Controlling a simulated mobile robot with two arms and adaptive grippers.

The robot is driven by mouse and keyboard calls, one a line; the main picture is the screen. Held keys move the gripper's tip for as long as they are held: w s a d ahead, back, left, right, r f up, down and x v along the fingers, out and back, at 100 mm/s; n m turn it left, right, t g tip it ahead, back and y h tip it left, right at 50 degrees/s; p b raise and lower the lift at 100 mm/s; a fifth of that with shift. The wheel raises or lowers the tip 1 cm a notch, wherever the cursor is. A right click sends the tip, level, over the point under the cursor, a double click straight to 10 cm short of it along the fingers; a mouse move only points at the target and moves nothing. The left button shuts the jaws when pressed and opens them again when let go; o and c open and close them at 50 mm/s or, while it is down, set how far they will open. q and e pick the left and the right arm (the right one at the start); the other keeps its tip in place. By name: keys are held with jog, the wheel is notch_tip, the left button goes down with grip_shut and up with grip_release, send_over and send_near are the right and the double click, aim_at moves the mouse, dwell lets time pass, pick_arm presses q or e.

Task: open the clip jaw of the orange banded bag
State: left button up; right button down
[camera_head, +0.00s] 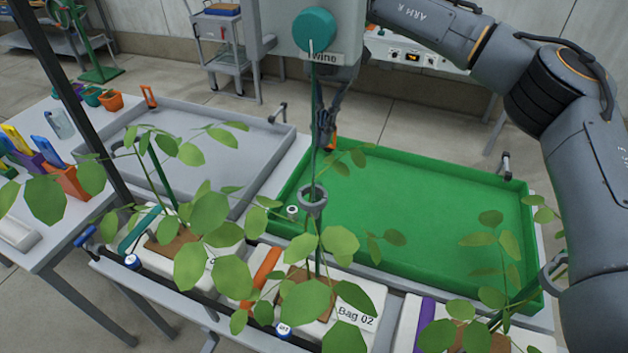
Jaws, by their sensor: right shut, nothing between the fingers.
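The orange banded bag, marked "Bag 02" (357,302), lies at the front middle, with its orange band (265,270) partly behind leaves. A plant grows from it along an upright string. A grey ring-shaped clip (313,199) sits around this string above the bag; I cannot tell whether its jaw is open. My right gripper (320,143) points down beside the string, above the clip and apart from it. Its dark fingers are shut and empty, partly hidden by the string. My left gripper is not in view.
A teal spool (314,30) and a "Twine" box (290,28) are above. A green tray (430,170) lies behind the bag and a grey tray (262,140) at left. Neighbouring plants crowd both sides. A side table (52,232) stands at left.

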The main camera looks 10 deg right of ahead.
pick_arm(q)
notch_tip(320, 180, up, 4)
jog(key=p, duration=0.4)
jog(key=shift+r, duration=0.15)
pick_arm(e)
jog(key=x, duration=1)
jog(key=shift+a, duration=0.15)
